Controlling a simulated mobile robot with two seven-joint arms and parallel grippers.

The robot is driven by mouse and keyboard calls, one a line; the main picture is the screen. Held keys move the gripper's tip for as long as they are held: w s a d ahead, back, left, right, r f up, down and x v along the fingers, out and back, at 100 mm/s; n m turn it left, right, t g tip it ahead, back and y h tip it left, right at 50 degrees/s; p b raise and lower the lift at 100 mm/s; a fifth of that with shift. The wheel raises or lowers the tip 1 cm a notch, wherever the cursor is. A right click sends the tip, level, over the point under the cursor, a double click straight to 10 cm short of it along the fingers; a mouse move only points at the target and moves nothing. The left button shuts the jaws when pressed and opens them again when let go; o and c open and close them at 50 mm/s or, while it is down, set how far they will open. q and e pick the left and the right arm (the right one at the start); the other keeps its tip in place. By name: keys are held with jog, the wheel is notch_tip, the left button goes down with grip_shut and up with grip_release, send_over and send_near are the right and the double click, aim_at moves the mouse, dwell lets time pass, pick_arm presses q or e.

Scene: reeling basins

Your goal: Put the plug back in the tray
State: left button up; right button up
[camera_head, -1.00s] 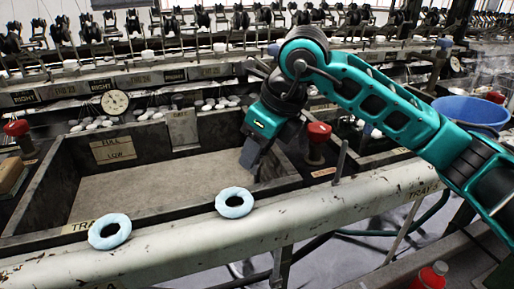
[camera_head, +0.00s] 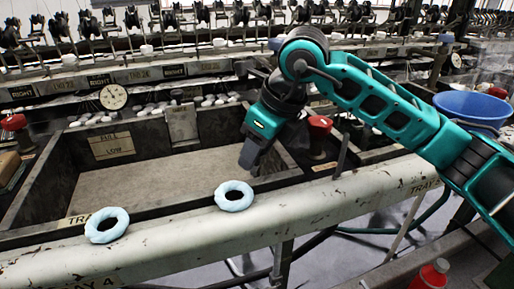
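The tray (camera_head: 60,190) is a dark-walled basin with a pale, flat floor and a sign reading FULL and LOW on its back wall. My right gripper (camera_head: 248,163) hangs over the tray's right end, pointing down. Its fingers look close together, but I cannot tell whether they are shut or hold anything. I cannot make out a plug for certain. My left gripper is out of view.
Two pale blue rings (camera_head: 107,236) and (camera_head: 222,203) lie on the worn front rail (camera_head: 175,240). Another red knob (camera_head: 13,122) is at the far left. A blue tub (camera_head: 470,106) stands at right. A red bottle (camera_head: 432,275) is at lower right. White cocoons line the back ledge.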

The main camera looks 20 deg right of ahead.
jog(key=o, duration=0.4)
jog(key=shift+o, duration=0.2)
jog(key=shift+p+v, duration=0.3)
jog(key=shift+v, duration=0.65)
pick_arm(q)
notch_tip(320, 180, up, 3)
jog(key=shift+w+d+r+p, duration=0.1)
jog(key=shift+p, duration=1.1)
pick_arm(e)
jog(key=v, duration=1.1)
jog(key=shift+a, duration=0.1)
